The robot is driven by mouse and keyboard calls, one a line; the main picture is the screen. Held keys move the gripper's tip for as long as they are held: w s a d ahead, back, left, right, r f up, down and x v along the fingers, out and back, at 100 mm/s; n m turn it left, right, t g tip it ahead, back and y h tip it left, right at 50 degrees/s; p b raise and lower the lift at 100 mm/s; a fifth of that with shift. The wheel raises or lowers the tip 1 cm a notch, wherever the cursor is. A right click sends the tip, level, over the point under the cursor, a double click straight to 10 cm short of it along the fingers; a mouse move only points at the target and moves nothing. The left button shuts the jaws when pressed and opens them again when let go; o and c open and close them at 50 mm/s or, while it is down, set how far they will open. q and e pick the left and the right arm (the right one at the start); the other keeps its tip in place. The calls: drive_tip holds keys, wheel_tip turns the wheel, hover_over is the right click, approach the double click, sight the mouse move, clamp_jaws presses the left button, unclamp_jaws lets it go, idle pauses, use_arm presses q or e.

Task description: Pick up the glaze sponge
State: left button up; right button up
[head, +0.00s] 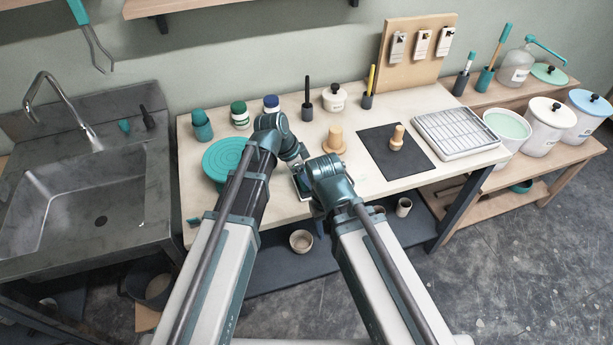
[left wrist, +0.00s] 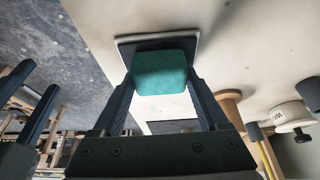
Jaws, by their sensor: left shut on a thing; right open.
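The glaze sponge (left wrist: 160,68) is a teal rounded block in the left wrist view. My left gripper (left wrist: 160,86) is shut on it, with one dark finger on each side. A dark-edged flat piece (left wrist: 122,43) shows directly behind the sponge; I cannot tell whether they touch. In the head view my wrists largely hide this spot at the table's front edge. My right gripper (left wrist: 28,98) is open and empty at the left of the left wrist view, apart from the sponge.
On the pale table (head: 395,188) are a teal round wheel (head: 228,160), a wooden piece (head: 334,140), a dark mat (head: 405,165) with a wooden stamp (head: 397,138), and a white rack (head: 456,133). A sink (head: 100,200) stands left. Jars and pots line the back.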

use_arm(q)
wheel_tip(320, 180, up, 10)
drive_tip(key=p, duration=0.9)
drive_tip(key=shift+p, duration=0.4)
drive_tip(key=shift+f, duration=0.1)
drive_tip(key=o, duration=0.8)
drive_tip(key=c, duration=0.7)
drive_tip(key=shift+o, duration=0.2)
wheel_tip(320, 180, down, 3)
drive_tip(key=b, duration=0.3)
drive_tip(key=shift+f, duration=0.15)
